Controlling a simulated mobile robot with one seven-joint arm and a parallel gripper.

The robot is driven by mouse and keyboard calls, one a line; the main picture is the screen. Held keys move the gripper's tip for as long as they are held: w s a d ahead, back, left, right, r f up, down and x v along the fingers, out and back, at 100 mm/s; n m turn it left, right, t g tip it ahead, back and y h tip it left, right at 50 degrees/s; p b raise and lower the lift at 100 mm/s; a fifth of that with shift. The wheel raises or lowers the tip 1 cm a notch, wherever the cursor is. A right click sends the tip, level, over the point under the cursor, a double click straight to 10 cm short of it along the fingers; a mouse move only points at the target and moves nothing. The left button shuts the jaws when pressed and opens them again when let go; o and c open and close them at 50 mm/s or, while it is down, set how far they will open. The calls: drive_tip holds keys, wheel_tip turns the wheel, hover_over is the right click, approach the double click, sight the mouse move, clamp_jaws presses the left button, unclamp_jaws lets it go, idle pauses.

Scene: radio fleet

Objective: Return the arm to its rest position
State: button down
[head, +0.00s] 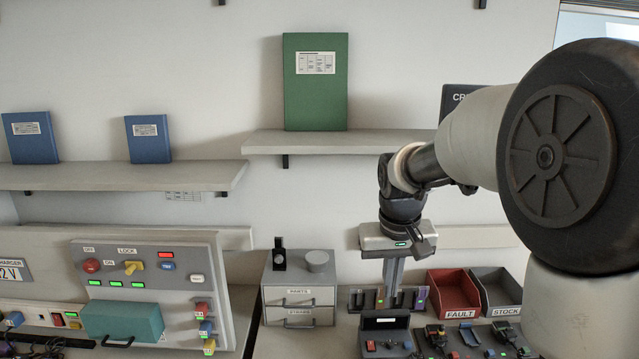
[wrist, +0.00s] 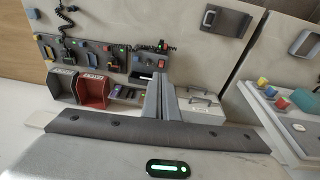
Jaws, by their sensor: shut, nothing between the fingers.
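My arm reaches in from the right of the head view. My gripper (head: 391,302) points down above the bench, between the grey drawer unit and the red bin. Its two fingers are together with nothing between them. In the wrist view the closed fingers (wrist: 161,78) stand in the middle, over the bench equipment. The fingertips overlap the rack of small slots behind them in the head view, and I cannot tell how far apart they are.
A drawer unit (head: 299,295) stands left of my gripper, a red FAULT bin (head: 455,305) and a grey STOCK bin (head: 505,300) to its right. A control panel (head: 150,265) is at left. Above are a shelf (head: 340,143) and a green binder (head: 315,95).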

drive_tip(key=s+r+t, duration=0.1)
drive_tip(key=s+r, duration=0.2)
drive_tip(key=s, duration=0.8)
drive_tip(key=s+r+t, duration=0.2)
drive_tip(key=s+r, duration=0.1)
drive_tip(key=s, duration=0.9)
drive_tip(key=shift+r+y, duration=0.3)
drive_tip(key=shift+a, duration=0.1)
